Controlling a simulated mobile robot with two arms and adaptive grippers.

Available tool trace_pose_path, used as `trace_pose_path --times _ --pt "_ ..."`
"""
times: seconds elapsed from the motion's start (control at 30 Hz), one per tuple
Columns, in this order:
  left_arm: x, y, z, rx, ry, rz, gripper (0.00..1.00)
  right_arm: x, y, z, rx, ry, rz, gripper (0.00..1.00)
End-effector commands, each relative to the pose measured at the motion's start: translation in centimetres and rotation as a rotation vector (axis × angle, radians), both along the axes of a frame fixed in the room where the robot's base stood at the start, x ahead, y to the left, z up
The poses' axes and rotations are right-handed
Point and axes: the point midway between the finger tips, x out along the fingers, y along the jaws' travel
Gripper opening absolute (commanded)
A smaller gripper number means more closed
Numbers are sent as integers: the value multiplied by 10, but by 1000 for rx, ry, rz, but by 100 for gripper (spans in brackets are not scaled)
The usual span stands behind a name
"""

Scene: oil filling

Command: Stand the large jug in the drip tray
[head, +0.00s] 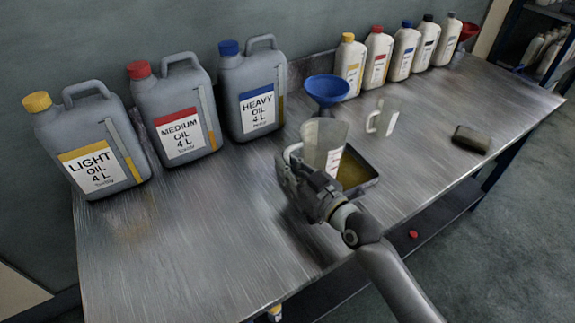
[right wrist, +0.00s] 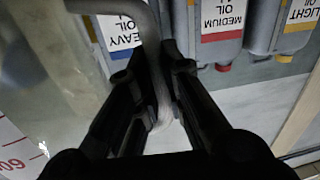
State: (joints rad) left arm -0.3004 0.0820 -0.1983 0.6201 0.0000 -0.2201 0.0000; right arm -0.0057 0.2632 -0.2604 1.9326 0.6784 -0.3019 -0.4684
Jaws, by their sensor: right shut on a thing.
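The large jug (head: 325,145) is clear with red markings and looks upright in the head view. My right gripper (head: 297,172) is shut on its handle, which passes between the fingers in the right wrist view (right wrist: 160,85). The jug's wall (right wrist: 50,80) fills the left of that view. The drip tray (head: 372,184) is dark and shallow, with amber liquid in it, right behind the jug. The jug overlaps the tray's left part; I cannot tell whether its base touches the tray. My arm hides part of the tray's near side. My left gripper is not in view.
Three large oil cans, one with a blue cap (head: 252,90), stand at back left. A dark block (head: 471,139) lies at right. The front-left bench (head: 190,240) is clear.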

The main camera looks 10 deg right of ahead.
Motion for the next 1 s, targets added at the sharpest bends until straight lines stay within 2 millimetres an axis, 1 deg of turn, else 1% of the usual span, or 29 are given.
trace_pose_path --times 0.2,0.23,0.37,0.4,0.67,0.77,0.87,1.0 --pt "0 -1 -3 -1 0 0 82 0 0 -4 -1 0 0 0" --pt "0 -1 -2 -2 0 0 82 0 0 -3 -1 0 0 12" --pt "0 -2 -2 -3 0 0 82 0 0 -3 0 1 0 29" --pt "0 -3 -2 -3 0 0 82 0 0 -3 0 1 0 31" --pt "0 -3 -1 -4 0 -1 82 0 0 -2 0 1 0 31" --pt "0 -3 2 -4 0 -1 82 0 0 3 0 -1 0 31" --pt "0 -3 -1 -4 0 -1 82 -11 -6 -1 -4 1 -1 31" --pt "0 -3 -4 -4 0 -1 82 -35 -18 -2 -5 3 2 31"
